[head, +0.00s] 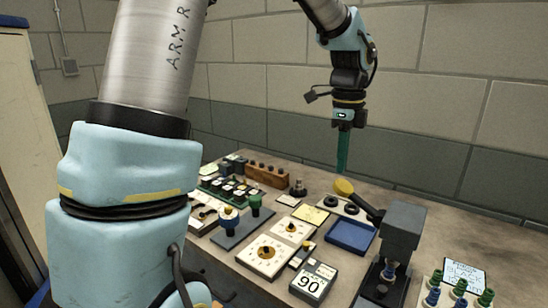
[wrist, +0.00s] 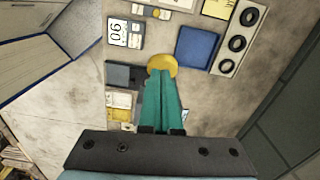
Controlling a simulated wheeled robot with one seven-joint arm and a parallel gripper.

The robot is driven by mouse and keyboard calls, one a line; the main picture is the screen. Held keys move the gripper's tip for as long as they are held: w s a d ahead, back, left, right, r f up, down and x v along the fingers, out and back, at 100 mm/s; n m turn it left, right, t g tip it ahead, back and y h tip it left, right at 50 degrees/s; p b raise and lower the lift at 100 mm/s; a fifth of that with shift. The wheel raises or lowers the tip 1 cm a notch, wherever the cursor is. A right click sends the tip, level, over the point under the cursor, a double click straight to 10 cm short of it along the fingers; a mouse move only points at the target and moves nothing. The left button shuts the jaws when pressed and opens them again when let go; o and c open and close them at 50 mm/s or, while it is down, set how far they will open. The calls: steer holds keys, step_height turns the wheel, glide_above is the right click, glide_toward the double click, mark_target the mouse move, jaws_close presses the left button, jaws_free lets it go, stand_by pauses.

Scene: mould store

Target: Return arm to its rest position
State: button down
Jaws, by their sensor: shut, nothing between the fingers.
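My gripper (head: 342,168) hangs from my arm over the workbench, its teal fingers pointing down. In the wrist view the fingers (wrist: 162,82) are together with nothing between them. Their tips appear near the yellow knob (head: 344,187) of the dark press (head: 402,232); in the wrist view this knob (wrist: 161,64) shows just beyond the tips. I cannot tell whether they touch. My upper arm fills the left of the head view.
A blue tray (head: 350,236) lies left of the press. Dial plates (head: 263,254), a display reading 90 (head: 313,281), a wooden block (head: 266,174) and green-capped pieces (head: 460,288) crowd the bench (head: 470,238). A block wall (head: 440,110) stands behind; the air above the bench is free.

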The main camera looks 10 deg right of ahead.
steer(key=s+a+f+n, duration=0.1)
steer(key=a+f+n, duration=0.3)
steer(key=a+n, duration=0.4)
steer(key=s+a+f+n+t+b, duration=0.1)
steer(key=a+f+n, duration=0.3)
steer(key=a+n, duration=0.4)
steer(key=s+a+f+n+b, duration=0.1)
steer(key=a+f+n, duration=0.3)
steer(key=a+n, duration=0.4)
steer(key=s+a, duration=0.1)
steer(key=a, duration=0.4)
steer(key=shift+s+f+t, duration=0.15)
steer(key=shift+s+t, duration=0.05)
steer(key=shift+t, duration=0.1)
